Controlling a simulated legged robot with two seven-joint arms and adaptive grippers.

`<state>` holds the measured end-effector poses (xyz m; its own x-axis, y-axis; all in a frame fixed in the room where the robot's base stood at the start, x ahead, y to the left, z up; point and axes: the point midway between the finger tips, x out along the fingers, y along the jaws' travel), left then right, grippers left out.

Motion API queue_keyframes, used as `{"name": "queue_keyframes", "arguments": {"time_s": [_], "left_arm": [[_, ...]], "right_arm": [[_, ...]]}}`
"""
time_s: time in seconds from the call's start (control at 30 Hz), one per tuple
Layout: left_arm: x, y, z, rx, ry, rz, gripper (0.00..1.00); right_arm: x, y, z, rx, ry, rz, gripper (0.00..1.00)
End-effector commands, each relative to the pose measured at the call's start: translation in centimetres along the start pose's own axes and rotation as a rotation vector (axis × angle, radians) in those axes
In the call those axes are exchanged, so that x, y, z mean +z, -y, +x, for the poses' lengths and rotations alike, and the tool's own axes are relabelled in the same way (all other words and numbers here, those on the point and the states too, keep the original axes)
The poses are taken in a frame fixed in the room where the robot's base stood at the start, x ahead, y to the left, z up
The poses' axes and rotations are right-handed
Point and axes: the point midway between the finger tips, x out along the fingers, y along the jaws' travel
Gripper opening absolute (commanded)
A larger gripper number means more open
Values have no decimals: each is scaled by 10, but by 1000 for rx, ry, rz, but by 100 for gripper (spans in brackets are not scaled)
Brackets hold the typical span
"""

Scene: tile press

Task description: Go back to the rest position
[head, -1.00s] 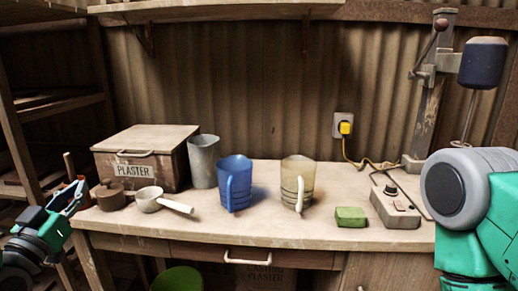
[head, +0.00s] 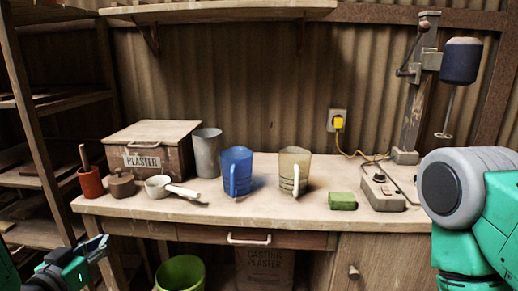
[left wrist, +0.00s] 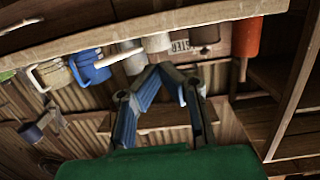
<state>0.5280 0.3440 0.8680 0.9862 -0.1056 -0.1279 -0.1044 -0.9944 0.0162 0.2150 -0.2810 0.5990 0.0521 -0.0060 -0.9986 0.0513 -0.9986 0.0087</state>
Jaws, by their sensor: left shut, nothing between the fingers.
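My left gripper (head: 98,246) is low at the left in the head view, below and in front of the bench's left end. In the left wrist view its blue-grey fingers (left wrist: 160,70) meet at the tips with nothing between them. It touches nothing that I can see. My right arm shows at the right edge of the head view, but its gripper is out of view.
The bench (head: 270,208) holds a plaster box (head: 150,148), red pot (head: 91,182), blue jug (head: 237,172), clear jug (head: 293,172), green block (head: 342,201) and control box (head: 382,194). A green bucket (head: 181,273) stands below. Shelves (head: 45,180) are at left.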

Motion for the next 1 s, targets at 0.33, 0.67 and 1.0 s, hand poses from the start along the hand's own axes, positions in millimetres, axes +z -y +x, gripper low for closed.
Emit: {"name": "queue_keyframes", "arguments": {"time_s": [0.33,0.67,1.0], "left_arm": [[183,-51,-81,7,654,-21,0],[296,-86,-238,-41,1281,-26,0],[307,-91,-269,-57,1388,-25,0]], "right_arm": [[0,0,0,0,0,0,40],[0,0,0,0,0,0,40],[0,0,0,0,0,0,40]]}}
